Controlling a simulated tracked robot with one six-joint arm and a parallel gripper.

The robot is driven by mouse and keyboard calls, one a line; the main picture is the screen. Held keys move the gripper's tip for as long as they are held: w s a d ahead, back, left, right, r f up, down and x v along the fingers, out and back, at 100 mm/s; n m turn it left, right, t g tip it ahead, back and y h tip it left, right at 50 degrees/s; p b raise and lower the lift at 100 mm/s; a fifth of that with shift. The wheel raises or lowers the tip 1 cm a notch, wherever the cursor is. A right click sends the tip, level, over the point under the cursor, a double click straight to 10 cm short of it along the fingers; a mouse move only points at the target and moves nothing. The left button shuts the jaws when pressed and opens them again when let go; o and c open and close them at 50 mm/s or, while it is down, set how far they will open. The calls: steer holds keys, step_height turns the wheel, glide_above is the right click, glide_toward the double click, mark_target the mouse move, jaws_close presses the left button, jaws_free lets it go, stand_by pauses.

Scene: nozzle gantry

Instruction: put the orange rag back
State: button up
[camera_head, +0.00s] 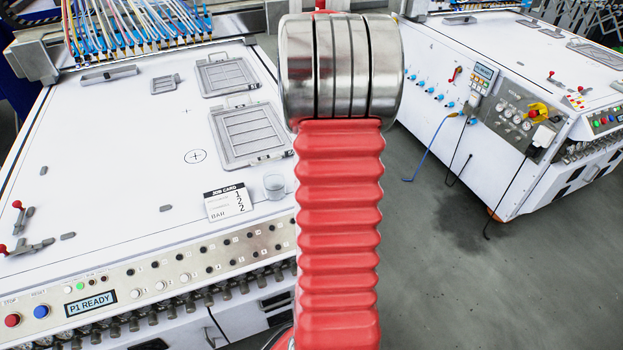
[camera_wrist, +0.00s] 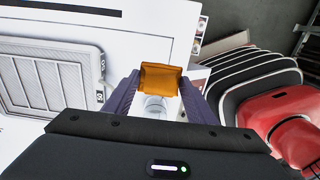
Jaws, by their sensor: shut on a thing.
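The orange rag (camera_wrist: 162,78) is a small folded block of cloth in the wrist view, upper middle. My gripper (camera_wrist: 160,90) is shut on it, one dark purple finger at each side. A clear cup (camera_wrist: 155,107) shows behind and below the rag, between the fingers; I cannot tell how far apart they are. In the head view the rag and my gripper are hidden behind my red arm. The clear cup (camera_head: 274,186) stands on the white machine table (camera_head: 120,170) just left of my arm there.
A job card (camera_head: 228,201) stands left of the cup. Framed grey trays (camera_head: 249,134) lie behind it. Small red-knobbed clamps (camera_head: 30,245) sit at the left. A control panel (camera_head: 150,280) runs along the front edge. A second machine (camera_head: 470,100) stands right, across grey floor.

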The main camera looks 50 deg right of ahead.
steer(key=shift+f, duration=2.8)
steer(key=shift+f, duration=0.1)
steer(key=shift+f, duration=1.75)
steer(key=o, duration=1)
steer(key=shift+f, duration=0.1)
steer(key=shift+o, duration=0.2)
step_height(320, 180, up, 12)
steer(key=shift+r, duration=0.1)
